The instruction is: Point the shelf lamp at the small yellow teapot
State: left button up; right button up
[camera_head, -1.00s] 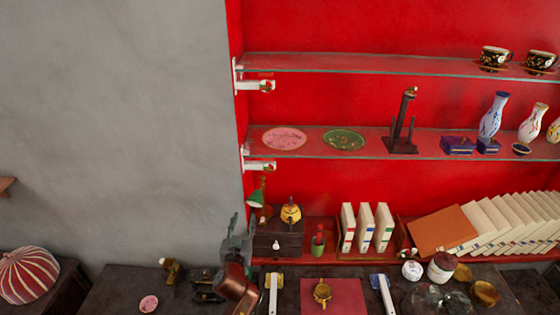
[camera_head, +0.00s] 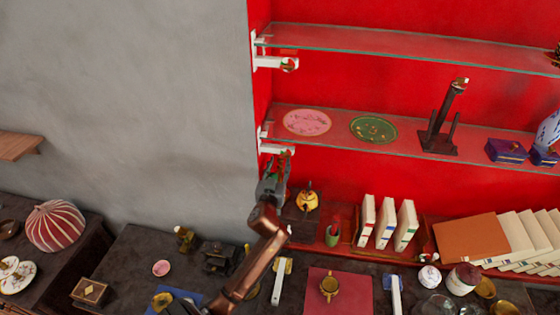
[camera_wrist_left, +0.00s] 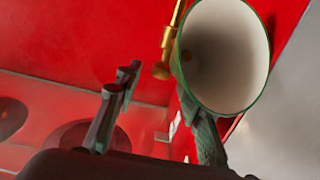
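The small yellow teapot (camera_head: 307,201) stands on a dark box (camera_head: 303,228) at the left end of the red shelf unit. My left gripper (camera_head: 280,165) is raised just left of the teapot, in front of the lamp's place, and hides most or all of the lamp in the head view. In the left wrist view the lamp's green shade (camera_wrist_left: 225,55) is close, its pale inside facing the camera, with a brass stem (camera_wrist_left: 168,45) beside it. My left gripper's fingers (camera_wrist_left: 157,120) are apart, one near the shade's lower rim. Contact cannot be told. My right gripper is not in view.
Glass shelves hold a pink plate (camera_head: 307,122) and a green plate (camera_head: 373,130) above. A green cup (camera_head: 332,236) and white books (camera_head: 385,223) stand right of the teapot.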

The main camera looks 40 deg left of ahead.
pick_arm(q)
jog(key=shift+x, duration=0.85)
jog(key=shift+c, duration=0.3)
grip_shut()
